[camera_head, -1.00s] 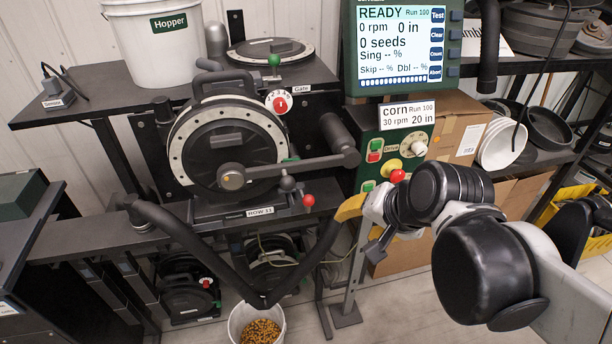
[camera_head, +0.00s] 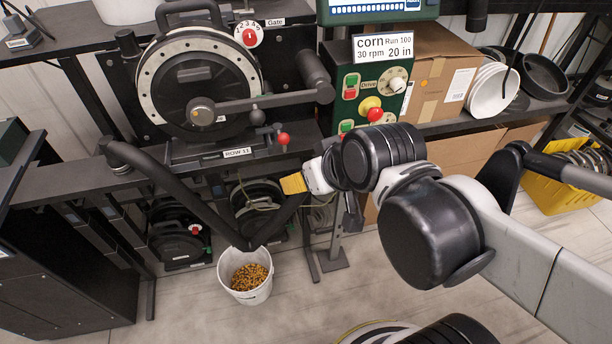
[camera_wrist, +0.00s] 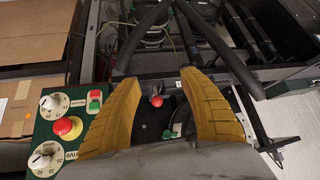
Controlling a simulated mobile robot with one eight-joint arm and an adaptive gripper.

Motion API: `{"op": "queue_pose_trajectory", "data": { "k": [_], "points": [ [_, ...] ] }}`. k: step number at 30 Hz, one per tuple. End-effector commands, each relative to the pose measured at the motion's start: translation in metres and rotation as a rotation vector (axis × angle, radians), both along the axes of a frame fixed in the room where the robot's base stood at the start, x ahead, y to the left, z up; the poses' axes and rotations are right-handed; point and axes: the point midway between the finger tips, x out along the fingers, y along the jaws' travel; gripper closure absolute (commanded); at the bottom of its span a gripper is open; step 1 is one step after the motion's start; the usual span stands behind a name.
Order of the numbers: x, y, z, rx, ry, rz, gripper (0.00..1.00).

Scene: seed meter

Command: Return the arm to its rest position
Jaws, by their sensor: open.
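My gripper (camera_head: 293,184) has yellow finger pads and hangs in front of the seed meter stand, just right of the red-knobbed lever in the head view. In the wrist view my gripper (camera_wrist: 160,100) is open, its two yellow fingers wide apart with nothing between them but background. A red ball knob (camera_wrist: 156,101) shows beyond the gap; I cannot tell its exact distance. My arm reaches in from the lower right of the head view, with black joints and pale links. The seed meter (camera_head: 200,80), a round black disc housing with a pale rim, stands left of the gripper.
The green control panel (camera_head: 370,95) with knobs and a red stop button is close above my arm. A white bucket (camera_head: 245,290) of corn seed stands on the floor below. Cardboard boxes (camera_head: 440,75) and a yellow crate (camera_head: 560,190) are at right. Floor at lower left-centre is clear.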

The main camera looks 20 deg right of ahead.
Motion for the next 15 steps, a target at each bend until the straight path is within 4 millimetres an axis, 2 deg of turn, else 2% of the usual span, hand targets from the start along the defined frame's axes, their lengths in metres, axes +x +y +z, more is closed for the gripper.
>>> {"op": "queue_pose_trajectory", "data": {
  "k": [8,12,15],
  "points": [
    [-0.003,-0.003,0.0,-0.003,0.004,-0.012,0.49],
    [-0.024,-0.031,0.001,-0.032,0.043,-0.11,0.49],
    [-0.035,-0.045,0.001,-0.045,0.061,-0.165,0.49]
  ]
}}
